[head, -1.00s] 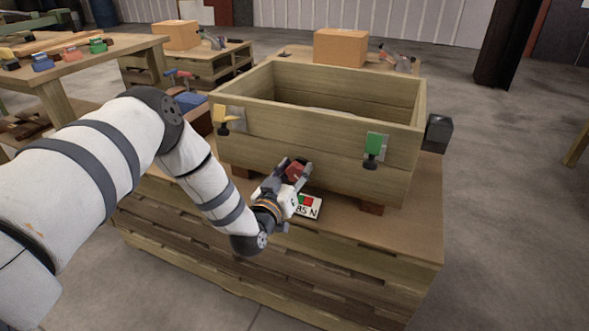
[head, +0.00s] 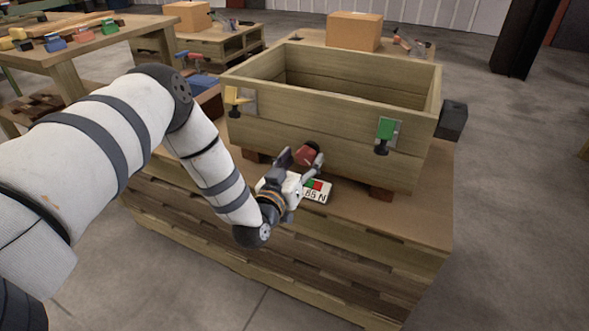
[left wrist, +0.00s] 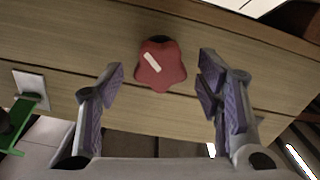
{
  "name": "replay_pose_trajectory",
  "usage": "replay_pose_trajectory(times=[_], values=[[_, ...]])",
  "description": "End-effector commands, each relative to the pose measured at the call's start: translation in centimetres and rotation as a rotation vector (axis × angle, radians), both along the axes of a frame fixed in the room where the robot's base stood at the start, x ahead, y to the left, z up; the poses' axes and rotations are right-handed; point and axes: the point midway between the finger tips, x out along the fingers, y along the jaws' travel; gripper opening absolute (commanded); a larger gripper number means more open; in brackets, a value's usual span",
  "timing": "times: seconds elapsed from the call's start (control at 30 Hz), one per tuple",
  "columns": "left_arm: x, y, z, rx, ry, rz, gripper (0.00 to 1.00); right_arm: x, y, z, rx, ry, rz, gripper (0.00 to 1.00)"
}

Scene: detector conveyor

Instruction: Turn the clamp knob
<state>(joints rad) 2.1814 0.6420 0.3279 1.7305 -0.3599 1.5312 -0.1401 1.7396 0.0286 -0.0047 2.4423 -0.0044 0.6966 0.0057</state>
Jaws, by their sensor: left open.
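The clamp knob (head: 307,154) is a red, lobed knob on the front wall of the wooden crate (head: 350,160). In the left wrist view the knob (left wrist: 162,66) looks star-shaped, with a white stripe across it. My left gripper (head: 301,158) is open in front of the knob. In the left wrist view its two purple-padded fingers (left wrist: 162,82) stand apart, one on each side of the knob, with visible gaps. They do not touch it there. My right gripper is not in view.
A yellow clamp (head: 235,98) and a green clamp (head: 386,130) sit on the crate's front wall. A printed plate (head: 316,190) lies below the knob, partly behind my gripper. The crate stands on a pallet-like bench (head: 405,225). Open floor lies to the right.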

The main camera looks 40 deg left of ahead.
Motion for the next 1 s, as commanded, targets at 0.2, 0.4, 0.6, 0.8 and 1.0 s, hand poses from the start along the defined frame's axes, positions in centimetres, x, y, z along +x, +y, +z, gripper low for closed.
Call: replay_pose_trajectory(times=[0.2, 0.4, 0.6, 0.8, 1.0], values=[[-5.9, -1.4, -0.1, -0.001, 0.006, -0.001, 0.60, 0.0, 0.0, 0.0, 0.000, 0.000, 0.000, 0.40], [-8.9, -2.2, -0.1, -0.001, 0.003, -0.001, 0.60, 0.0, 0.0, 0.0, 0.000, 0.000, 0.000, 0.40], [-9.3, -2.2, 0.0, 0.001, 0.000, 0.000, 0.60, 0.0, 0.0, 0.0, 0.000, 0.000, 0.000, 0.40], [-9.3, -2.2, 0.0, 0.001, 0.000, 0.000, 0.60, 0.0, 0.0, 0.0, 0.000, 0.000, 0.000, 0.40], [-9.3, -2.2, 0.0, 0.000, 0.000, -0.001, 0.60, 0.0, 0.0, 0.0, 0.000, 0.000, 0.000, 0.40]])
